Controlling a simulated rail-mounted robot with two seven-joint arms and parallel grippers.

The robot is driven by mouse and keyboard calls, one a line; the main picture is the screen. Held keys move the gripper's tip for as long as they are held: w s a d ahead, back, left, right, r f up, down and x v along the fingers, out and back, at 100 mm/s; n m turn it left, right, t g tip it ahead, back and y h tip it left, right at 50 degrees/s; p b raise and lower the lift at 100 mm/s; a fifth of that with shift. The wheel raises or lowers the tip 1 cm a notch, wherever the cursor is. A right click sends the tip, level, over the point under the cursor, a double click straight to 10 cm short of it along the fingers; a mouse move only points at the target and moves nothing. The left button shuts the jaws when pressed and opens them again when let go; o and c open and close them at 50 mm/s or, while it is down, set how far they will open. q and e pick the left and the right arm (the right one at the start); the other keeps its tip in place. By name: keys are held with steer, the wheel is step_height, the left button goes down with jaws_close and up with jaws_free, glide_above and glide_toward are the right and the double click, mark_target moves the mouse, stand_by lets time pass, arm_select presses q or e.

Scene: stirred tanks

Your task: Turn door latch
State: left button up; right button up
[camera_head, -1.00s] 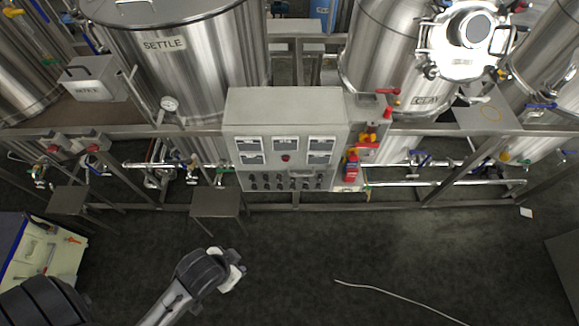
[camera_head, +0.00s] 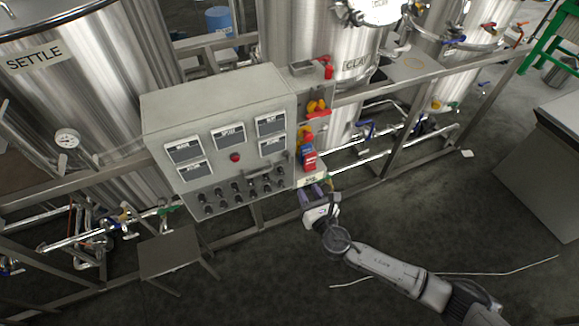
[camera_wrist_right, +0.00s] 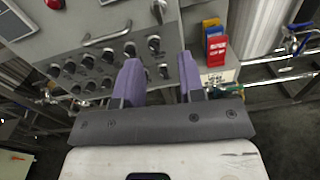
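The grey control cabinet (camera_head: 225,135) stands in the middle of the head view, its front carrying dials and rows of dark knobs. On the right of its front, a small bar handle shows in the wrist view (camera_wrist_right: 107,33). A dark upright lever, perhaps the door latch (camera_wrist_right: 158,12), is at the top of the wrist view, beyond the fingers. My right gripper (camera_head: 315,192) is just off the cabinet's lower right corner. In the wrist view its two purple fingers (camera_wrist_right: 160,77) are apart with nothing between them. My left gripper is out of view.
A metal frame rail (camera_head: 400,83) and pipes run behind. A small steel stand (camera_head: 170,252) is at lower left. The dark floor in front is mostly clear.

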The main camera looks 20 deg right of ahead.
mark_target(289, 159)
steer(key=shift+n, duration=0.5)
steer(key=w, duration=0.4)
steer(key=w+b, duration=0.1)
steer(key=w, duration=0.7)
steer(key=shift+a+f, duration=0.15)
steer(key=shift+a, duration=0.2)
steer(key=shift+w+b, duration=0.4)
steer(key=shift+w, duration=0.65)
steer(key=shift+c, duration=0.2)
jaws_close()
